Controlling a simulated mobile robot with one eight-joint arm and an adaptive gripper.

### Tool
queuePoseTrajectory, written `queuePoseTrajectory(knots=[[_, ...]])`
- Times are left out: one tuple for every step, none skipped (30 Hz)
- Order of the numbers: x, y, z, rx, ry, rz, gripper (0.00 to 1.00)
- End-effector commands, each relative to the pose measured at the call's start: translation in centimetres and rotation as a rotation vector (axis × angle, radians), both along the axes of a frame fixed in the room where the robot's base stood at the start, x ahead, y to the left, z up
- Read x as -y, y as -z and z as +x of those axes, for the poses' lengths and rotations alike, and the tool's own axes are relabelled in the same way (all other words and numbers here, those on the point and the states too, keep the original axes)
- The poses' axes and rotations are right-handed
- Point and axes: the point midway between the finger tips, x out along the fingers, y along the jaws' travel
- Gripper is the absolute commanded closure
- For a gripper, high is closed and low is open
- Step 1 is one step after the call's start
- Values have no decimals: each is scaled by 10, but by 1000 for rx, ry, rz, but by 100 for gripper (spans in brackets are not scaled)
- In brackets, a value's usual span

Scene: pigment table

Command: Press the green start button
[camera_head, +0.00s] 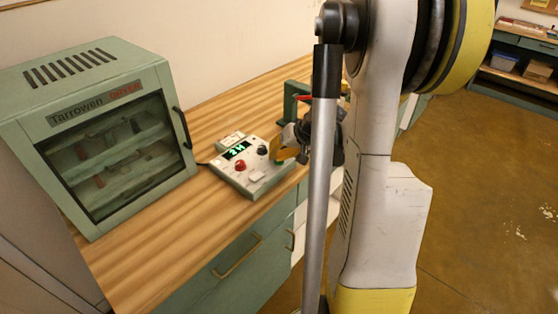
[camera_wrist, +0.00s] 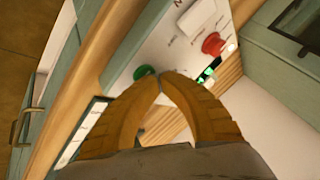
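The green button (camera_wrist: 144,72) is round and sits on a pale control box (camera_head: 249,181). In the wrist view it lies just beyond and left of my fingertips. In the head view my finger largely covers that spot. My gripper (camera_wrist: 161,79) has tan-yellow fingers whose tips meet, with nothing seen between them. In the head view my gripper (camera_head: 281,154) is at the right side of the box. I cannot tell whether the tips touch the button or the panel.
The box also has a red button (camera_head: 239,165), a black knob (camera_head: 262,150), a lit green display (camera_head: 235,151) and a white switch (camera_wrist: 199,17). A green dryer cabinet (camera_head: 60,103) stands left on the wooden counter (camera_head: 158,235). A green stand (camera_head: 291,98) rises behind my gripper.

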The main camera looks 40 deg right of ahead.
Motion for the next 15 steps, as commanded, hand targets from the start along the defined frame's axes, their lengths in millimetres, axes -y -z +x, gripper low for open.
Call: queuePoseTrajectory(knots=[[0, 0, 0, 0, 0, 0, 100], [0, 0, 0, 0, 0, 0, 100], [0, 0, 0, 0, 0, 0, 100], [0, 0, 0, 0, 0, 0, 100], [0, 0, 0, 0, 0, 0, 100], [0, 0, 0, 0, 0, 0, 100], [0, -1, 0, 0, 0, 0, 100], [0, -1, 0, 0, 0, 0, 100], [0, -3, 0, 0, 0, 0, 100], [0, -4, 0, 0, 0, 0, 100], [0, -5, 0, 0, 0, 0, 100], [0, -8, 0, 0, 0, 0, 100], [0, -10, 0, 0, 0, 0, 100], [0, -12, 0, 0, 0, 0, 100], [0, -14, 0, 0, 0, 0, 100]])
